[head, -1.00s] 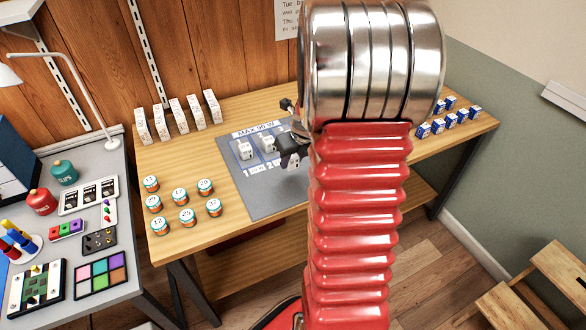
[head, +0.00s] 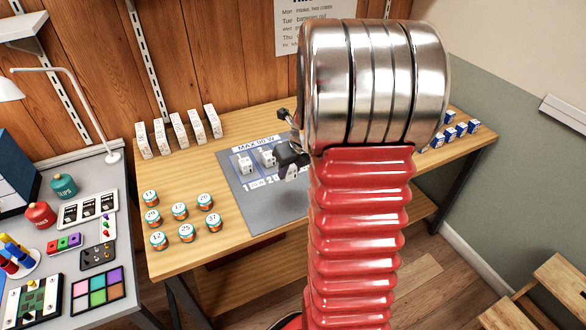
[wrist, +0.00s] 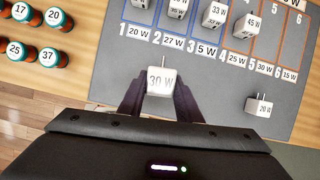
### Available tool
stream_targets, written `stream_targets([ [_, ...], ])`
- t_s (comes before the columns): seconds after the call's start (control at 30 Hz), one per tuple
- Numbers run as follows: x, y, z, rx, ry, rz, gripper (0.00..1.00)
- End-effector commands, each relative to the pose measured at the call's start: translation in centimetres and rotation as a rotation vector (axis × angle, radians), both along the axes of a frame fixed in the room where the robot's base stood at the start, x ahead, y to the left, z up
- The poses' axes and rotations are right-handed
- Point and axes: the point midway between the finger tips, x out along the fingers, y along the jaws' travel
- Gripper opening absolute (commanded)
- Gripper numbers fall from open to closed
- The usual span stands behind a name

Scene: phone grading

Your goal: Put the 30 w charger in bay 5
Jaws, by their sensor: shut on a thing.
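My gripper (wrist: 160,93) is shut on a white charger (wrist: 160,80) marked 30 W, held between its two dark fingers. In the head view my gripper (head: 291,160) holds the white charger (head: 291,173) over the front of the grey mat (head: 262,208). The mat has numbered bays with watt labels; bay 5 (wrist: 270,42) is labelled 30 W and looks empty. A charger marked 33 W (wrist: 214,16) stands in bay 3 and one marked 45 W (wrist: 247,26) in bay 4. My arm hides the mat's right part in the head view.
A 20 W charger (wrist: 259,105) lies on the mat in front of the bays. Numbered jars (head: 180,211) stand left of the mat. White boxes (head: 179,131) line the back, and blue-and-white boxes (head: 461,129) stand at the right. A grey side table (head: 120,200) with other items adjoins.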

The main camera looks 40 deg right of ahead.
Motion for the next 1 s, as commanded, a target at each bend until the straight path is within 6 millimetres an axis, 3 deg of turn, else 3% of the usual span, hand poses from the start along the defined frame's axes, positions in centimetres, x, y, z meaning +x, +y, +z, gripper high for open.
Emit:
stream_targets([
  [0.47,3.9,5.0,-0.6,0.002,-0.001,0.534,0.08],
  [1.0,8.6,14.6,-1.2,0.001,-0.001,1.562,0.08],
])
